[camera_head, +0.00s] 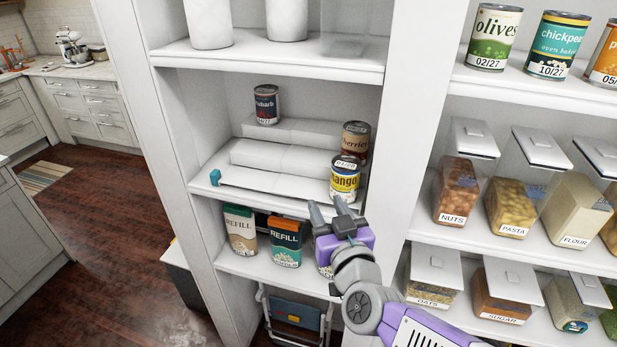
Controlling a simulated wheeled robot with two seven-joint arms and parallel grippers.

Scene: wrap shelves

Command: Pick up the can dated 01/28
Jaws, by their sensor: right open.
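My right gripper (328,206) is open and empty, just in front of and below a yellow mango can (344,182). That can stands at the right front of the middle shelf. A dark red cherries can (355,138) stands behind it on a higher white step. A dark blue rhubarb can (266,106) stands on the top step to the left. On the upper right shelf stand an olives can (493,40) marked 02/27, a chickpea can (558,48) marked 10/27, and an orange can (606,58) cut by the edge.
White stepped risers (285,157) fill the shelf, with a small teal block (215,177) at left. Refill cartons (285,243) stand on the shelf below. An upright panel (410,120) separates this bay from labelled food containers (464,185) at right.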

